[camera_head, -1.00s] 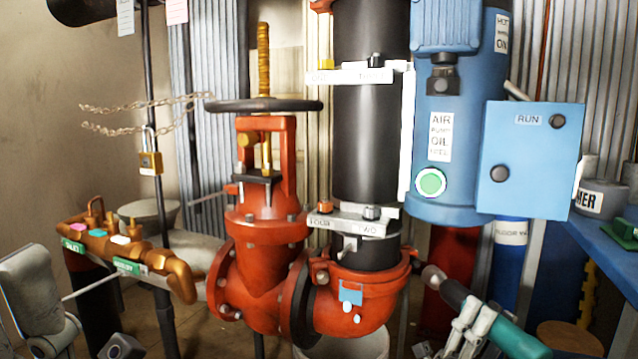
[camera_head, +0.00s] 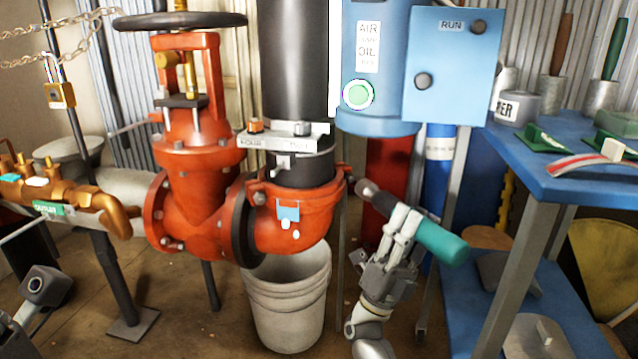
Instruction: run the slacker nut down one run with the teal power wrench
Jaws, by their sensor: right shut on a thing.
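The teal power wrench (camera_head: 440,242) has a teal body and a dark barrel with a grey socket end. My right gripper (camera_head: 404,226) is shut on it and holds it in the air, barrel up and to the left. The socket end is close to the right side of the red pipe coupling; contact cannot be told. The lower clamp (camera_head: 285,141) on the black riser carries an orange-looking nut (camera_head: 255,126) at left and a grey nut (camera_head: 302,128) at right. Which nut is slacker cannot be told. Part of my left arm shows at the left edge; its fingers do not.
A red valve (camera_head: 195,150) with a dark handwheel stands left of the riser. A blue pump box (camera_head: 455,65) hangs above the wrench. A white bucket (camera_head: 290,315) sits below the coupling. A blue bench (camera_head: 545,170) is at right. Brass pipework (camera_head: 75,195) is at left.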

